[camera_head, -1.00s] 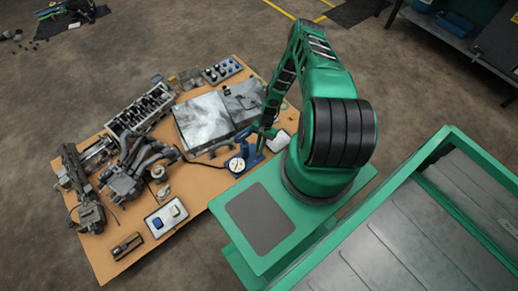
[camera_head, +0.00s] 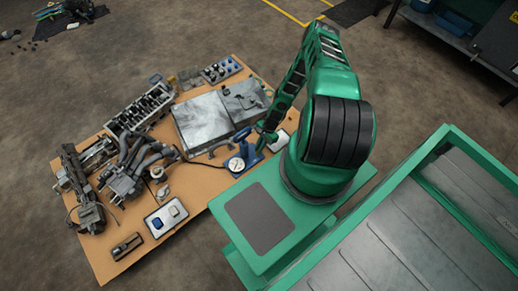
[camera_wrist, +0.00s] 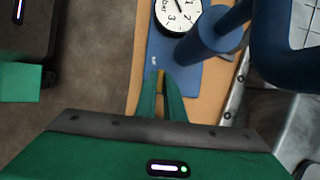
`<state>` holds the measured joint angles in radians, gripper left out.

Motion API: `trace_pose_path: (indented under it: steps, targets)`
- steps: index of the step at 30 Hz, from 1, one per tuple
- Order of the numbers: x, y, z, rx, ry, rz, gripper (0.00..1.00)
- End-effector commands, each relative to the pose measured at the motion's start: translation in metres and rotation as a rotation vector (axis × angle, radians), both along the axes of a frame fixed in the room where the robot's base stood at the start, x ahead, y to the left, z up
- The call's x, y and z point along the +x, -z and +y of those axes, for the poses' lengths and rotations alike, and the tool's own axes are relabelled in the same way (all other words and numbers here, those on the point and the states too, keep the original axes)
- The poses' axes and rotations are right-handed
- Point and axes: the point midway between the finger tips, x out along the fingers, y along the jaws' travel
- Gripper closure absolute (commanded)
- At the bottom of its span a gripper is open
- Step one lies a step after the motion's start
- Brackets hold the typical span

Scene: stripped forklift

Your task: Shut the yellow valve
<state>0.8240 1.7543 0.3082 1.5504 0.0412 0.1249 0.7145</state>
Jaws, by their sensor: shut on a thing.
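The yellow valve (camera_wrist: 161,74) shows in the wrist view as a small yellow piece between my fingertips. It sits by a blue plate (camera_wrist: 183,78), below a white dial gauge (camera_wrist: 179,14). My gripper (camera_wrist: 162,84) is shut on the valve; its green fingers hide most of it, so its angle cannot be told. In the head view, the gauge (camera_head: 236,164) and blue fixture (camera_head: 251,151) stand at the table's right edge. My gripper (camera_head: 263,141) is beside the fixture there; the valve is too small to make out.
Thick blue pipes (camera_wrist: 215,38) rise close to the right of my fingers in the wrist view. The wooden table (camera_head: 205,182) also holds a grey metal case (camera_head: 203,121), an engine part (camera_head: 125,180) and a tray (camera_head: 166,217). Open floor lies left of the table.

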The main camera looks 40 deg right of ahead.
Motion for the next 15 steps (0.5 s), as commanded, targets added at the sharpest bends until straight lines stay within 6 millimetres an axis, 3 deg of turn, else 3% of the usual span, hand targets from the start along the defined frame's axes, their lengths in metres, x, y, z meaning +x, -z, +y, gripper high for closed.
trace_pose_path:
  steps: [5, 6, 8, 15]
  targets:
    - [0.0018, -0.0004, 0.0017, 0.003, 0.001, -0.003, 1.00]
    - [0.0018, -0.0004, 0.0018, 0.003, 0.001, -0.003, 0.87]
    - [0.0018, -0.0004, 0.0017, 0.003, 0.001, -0.003, 0.73]
    - [0.0010, -0.0002, 0.0009, 0.001, -0.001, -0.001, 0.73]
